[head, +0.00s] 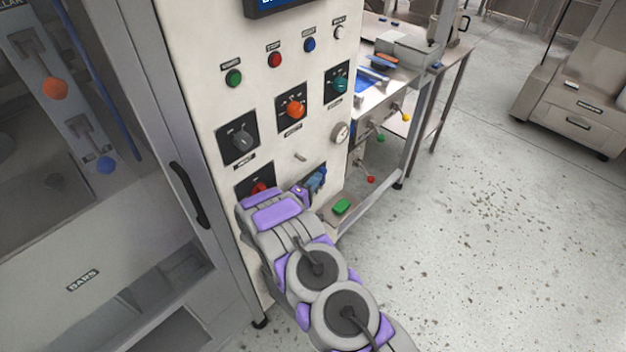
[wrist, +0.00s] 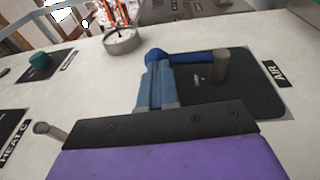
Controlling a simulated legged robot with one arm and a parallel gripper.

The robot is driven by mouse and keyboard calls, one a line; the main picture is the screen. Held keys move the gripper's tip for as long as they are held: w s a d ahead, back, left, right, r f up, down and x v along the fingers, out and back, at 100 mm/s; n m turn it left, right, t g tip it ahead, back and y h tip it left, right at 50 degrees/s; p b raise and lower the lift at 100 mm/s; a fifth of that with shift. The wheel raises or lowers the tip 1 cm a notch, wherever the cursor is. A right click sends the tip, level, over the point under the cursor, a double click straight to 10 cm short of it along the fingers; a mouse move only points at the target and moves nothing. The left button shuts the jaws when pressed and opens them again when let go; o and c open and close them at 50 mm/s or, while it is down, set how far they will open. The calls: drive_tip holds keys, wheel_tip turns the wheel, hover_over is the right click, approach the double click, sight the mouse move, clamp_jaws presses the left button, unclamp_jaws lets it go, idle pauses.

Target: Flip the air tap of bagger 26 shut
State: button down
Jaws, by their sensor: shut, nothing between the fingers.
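The air tap (wrist: 185,58) has a blue lever and a short grey pipe on a black plate. The label AIR (wrist: 277,73) is beside that plate in the wrist view. In the head view the tap (head: 317,180) is low on the right of the pale panel, partly hidden by my gripper (head: 302,190). My gripper is shut with nothing held, close in front of the tap. In the wrist view the dark and purple gripper body covers the bottom, with the blue lever just beyond it. Whether they touch is unclear.
The panel (head: 222,75) carries a gauge (head: 340,133), buttons and knobs, including an orange knob (head: 295,105) and a red knob (head: 259,187) partly behind my gripper. A small peg (head: 300,156) juts out above. A green item (head: 342,206) sits on a low ledge. Floor on the right is clear.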

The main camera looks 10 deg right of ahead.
sight(324, 171)
drive_tip(key=d+r+g+y+p, duration=0.1)
drive_tip(key=p, duration=0.1)
drive_tip(key=w+d+g+p, duration=0.1)
drive_tip(key=p, duration=0.2)
drive_tip(key=shift+w+d+r+m+y, duration=0.15)
drive_tip(key=shift+w+r+m+y, duration=0.15)
drive_tip(key=shift+r+y, duration=0.1)
drive_tip(key=p, duration=0.2)
drive_tip(key=g+y+p, duration=0.1)
drive_tip(key=shift+w+d+r+y+p, duration=0.1)
drive_tip(key=shift+w+d+y+p, duration=0.2)
drive_tip(key=shift+p, duration=0.1)
drive_tip(key=shift+w+d+f+g+y+p, duration=0.2)
drive_tip(key=shift+d+g+y+p, duration=0.4)
drive_tip(key=shift+p, duration=0.4)
drive_tip(key=shift+w+d+f+p, duration=0.25)
drive_tip(key=shift+w+p, duration=0.05)
drive_tip(key=shift+p, duration=0.3)
drive_tip(key=shift+w+d+f+b, duration=0.4)
drive_tip(key=shift+w+d+f, duration=0.3)
drive_tip(key=shift+d+f, duration=0.25)
drive_tip(key=shift+w+d+f+b, duration=0.4)
drive_tip(key=shift+w+d+f, duration=0.3)
drive_tip(key=shift+d+f, duration=0.25)
